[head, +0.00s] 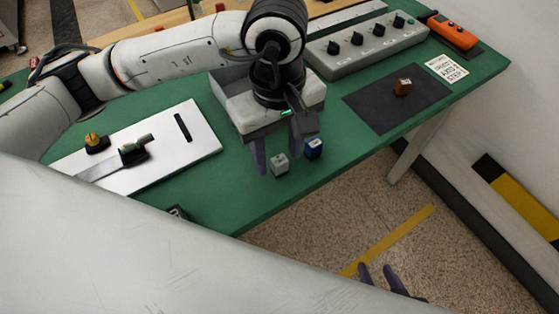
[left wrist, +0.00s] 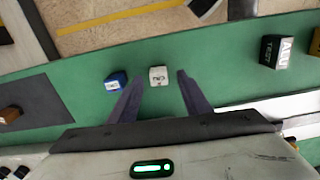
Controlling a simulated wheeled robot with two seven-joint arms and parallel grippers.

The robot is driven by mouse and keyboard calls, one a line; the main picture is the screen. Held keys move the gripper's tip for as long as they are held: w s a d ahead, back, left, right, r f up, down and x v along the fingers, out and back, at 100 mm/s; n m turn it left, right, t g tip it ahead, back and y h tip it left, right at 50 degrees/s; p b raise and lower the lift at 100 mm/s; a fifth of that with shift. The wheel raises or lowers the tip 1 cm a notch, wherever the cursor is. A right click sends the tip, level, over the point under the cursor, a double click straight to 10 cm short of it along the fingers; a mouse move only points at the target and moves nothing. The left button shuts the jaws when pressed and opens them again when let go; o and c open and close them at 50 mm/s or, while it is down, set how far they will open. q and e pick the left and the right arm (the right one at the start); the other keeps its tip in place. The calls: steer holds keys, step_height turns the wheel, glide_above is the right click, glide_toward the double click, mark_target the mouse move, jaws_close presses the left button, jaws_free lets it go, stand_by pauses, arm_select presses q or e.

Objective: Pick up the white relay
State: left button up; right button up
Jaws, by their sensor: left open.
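The white relay (head: 280,164) stands on the green table near its front edge. In the left wrist view, the white relay (left wrist: 158,76) shows in the gap between the fingertips, around tip level. My left gripper (head: 278,156) is open and points down over it, with nothing held. A blue relay (head: 313,149) stands close to the right of the white one; in the left wrist view the blue relay (left wrist: 116,81) lies just outside the left finger. My right gripper (head: 381,278) is low in the head view, off the table, with its fingers apart and empty.
A brown relay (head: 402,87) sits on a dark mat (head: 370,104). A grey box with knobs (head: 365,47) and an orange device (head: 453,32) stand at the back. A white panel (head: 200,150) with fittings lies left. A black block (left wrist: 275,51) shows in the wrist view.

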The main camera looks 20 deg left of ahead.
arm_select(q)
steer(key=shift+f, duration=1.2)
jaws_close()
